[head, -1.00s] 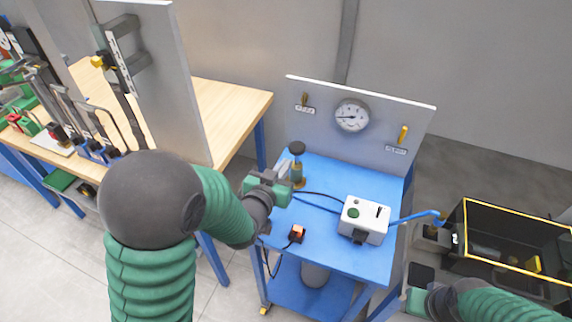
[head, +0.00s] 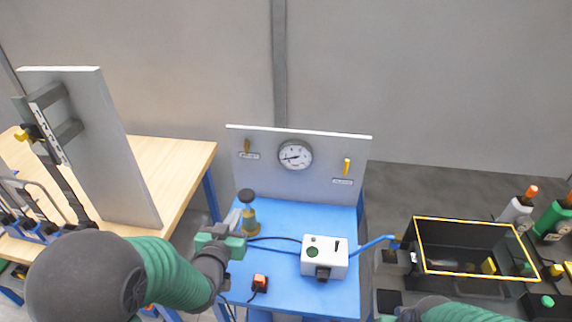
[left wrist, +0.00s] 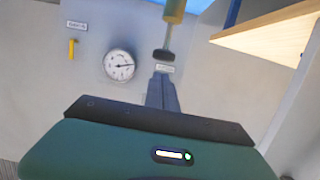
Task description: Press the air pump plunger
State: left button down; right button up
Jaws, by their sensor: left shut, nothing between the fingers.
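The air pump is a brass cylinder (head: 250,216) with a black round plunger knob (head: 246,195) on top, standing upright at the back left of the blue cart. My left gripper (head: 233,219) is shut and empty, just left of the pump in the head view. In the left wrist view the picture is turned over: the black knob (left wrist: 164,55) hangs below the brass body (left wrist: 174,10), just beyond the shut fingertips (left wrist: 162,78). I cannot tell whether they touch. My right gripper is barely in view at the head view's bottom edge; its jaws are not readable.
A grey panel with a gauge (head: 295,155) and yellow levers stands behind. A wooden bench (head: 190,165) is left; a black yellow-rimmed bin (head: 472,273) is right.

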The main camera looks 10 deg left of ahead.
pick_arm(q)
jog(key=r, duration=0.5)
jog(key=shift+a+r, duration=0.2)
jog(key=shift+a, duration=0.1)
